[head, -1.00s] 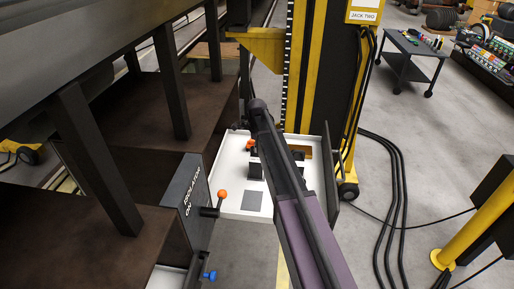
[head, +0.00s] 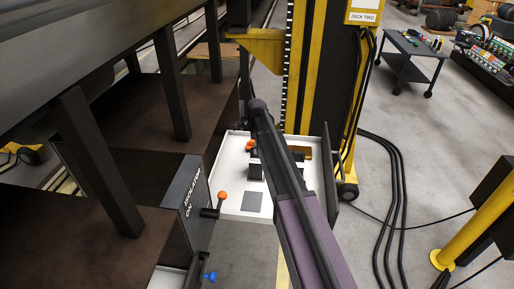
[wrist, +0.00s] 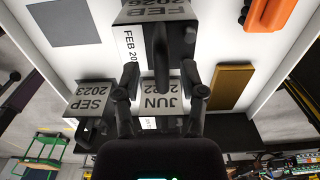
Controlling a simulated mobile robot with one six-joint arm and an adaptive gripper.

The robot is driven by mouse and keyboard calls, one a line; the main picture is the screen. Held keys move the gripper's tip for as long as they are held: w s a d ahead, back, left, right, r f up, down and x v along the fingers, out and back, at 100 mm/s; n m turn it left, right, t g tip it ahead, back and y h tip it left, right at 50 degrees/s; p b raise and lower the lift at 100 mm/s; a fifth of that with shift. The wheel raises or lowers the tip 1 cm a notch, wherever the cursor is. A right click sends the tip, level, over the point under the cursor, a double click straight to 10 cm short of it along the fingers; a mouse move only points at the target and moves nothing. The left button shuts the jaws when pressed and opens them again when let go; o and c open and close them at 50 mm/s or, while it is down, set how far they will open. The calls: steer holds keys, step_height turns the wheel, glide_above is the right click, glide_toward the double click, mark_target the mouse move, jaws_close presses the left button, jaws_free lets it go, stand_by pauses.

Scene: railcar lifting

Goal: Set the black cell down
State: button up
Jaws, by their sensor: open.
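Several black cells with grey date labels show upside down in the wrist view: one marked FEB 2026 (wrist: 155,14), one marked JUN 2022 (wrist: 160,103) and one marked SEP 2023 (wrist: 88,96). They are in a white tray (wrist: 110,58); the tray also shows in the head view (head: 230,176). My gripper (wrist: 160,78) is open, its fingers apart on either side of a dark upright handle by the FEB and JUN cells. I cannot tell which cell this handle belongs to, or whether the fingers touch anything. In the head view my arm hides the gripper.
A bare grey square (head: 252,201) lies on the tray floor. A brown-yellow block (wrist: 232,86) and an orange part (wrist: 270,13) are near the cells. An isolator box (head: 190,205) with an orange-knobbed lever stands left of the tray; a yellow jack column (head: 300,60) stands behind.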

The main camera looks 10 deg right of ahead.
steer(key=shift+r+p, duration=3.25)
steer(key=shift+r, duration=0.2)
steer(key=shift+s, duration=0.15)
steer(key=s+d+n, duration=0.1)
steer(key=s+n, duration=2)
steer(key=s, duration=0.9)
steer(key=shift+n, duration=0.3)
